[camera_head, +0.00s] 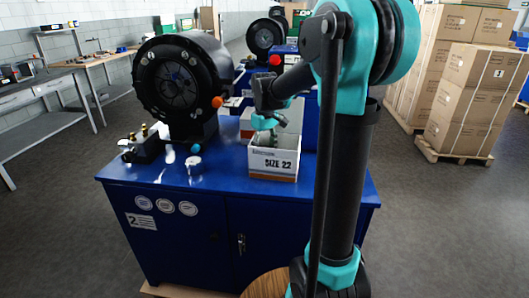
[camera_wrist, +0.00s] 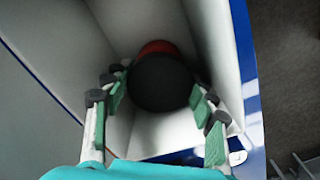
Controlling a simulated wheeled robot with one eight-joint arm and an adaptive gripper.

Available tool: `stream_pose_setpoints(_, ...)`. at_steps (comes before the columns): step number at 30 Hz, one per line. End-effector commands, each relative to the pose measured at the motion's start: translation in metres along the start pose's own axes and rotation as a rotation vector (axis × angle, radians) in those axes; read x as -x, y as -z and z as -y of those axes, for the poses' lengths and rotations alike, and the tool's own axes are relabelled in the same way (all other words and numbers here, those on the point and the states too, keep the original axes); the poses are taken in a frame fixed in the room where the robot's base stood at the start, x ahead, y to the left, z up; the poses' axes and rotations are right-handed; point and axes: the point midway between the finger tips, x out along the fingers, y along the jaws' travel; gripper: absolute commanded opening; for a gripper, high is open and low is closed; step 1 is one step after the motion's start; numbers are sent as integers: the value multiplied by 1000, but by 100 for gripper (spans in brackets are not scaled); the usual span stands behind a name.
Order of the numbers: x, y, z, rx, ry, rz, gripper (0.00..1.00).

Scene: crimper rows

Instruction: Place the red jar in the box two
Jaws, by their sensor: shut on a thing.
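An open white box (camera_head: 273,164) marked "SIZE 22" stands on the blue cabinet, right of the black crimping machine. My gripper (camera_head: 267,136) reaches down into its opening; the fingertips are hidden by the front wall in the head view. In the wrist view, my gripper (camera_wrist: 158,92) has its green-padded fingers on either side of the red jar (camera_wrist: 157,46) and is shut on it. The jar shows a dark round end towards the camera and a red strip behind it. Pale box walls (camera_wrist: 117,22) surround it. Whether the jar touches the bottom I cannot tell.
The blue cabinet (camera_head: 165,178) carries a "2" label (camera_head: 141,221). The black crimping machine (camera_head: 178,85) stands close on the left, with a small metal cylinder (camera_head: 194,165) in front. Stacked cartons (camera_head: 466,125) stand on a pallet at right; open floor lies between.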

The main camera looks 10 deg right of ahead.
Motion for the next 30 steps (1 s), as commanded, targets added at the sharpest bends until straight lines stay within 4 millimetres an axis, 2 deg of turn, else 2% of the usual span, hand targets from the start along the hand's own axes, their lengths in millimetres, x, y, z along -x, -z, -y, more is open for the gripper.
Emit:
stream_pose_setpoints(3, -2, 0, 0, 0, 0, 0, 1)
stream_pose_setpoints(4, -2, 0, 0, 0, 0, 0, 60)
stream_pose_setpoints(5, -2, 0, 0, 0, 0, 0, 64)
stream_pose_setpoints(17, 3, 0, 0, 0, 0, 0, 65)
stream_pose_setpoints(23, 32, 0, 0, 0, 0, 0, 65)
stream_pose_setpoints(30, 81, 0, 0, 0, 0, 0, 65)
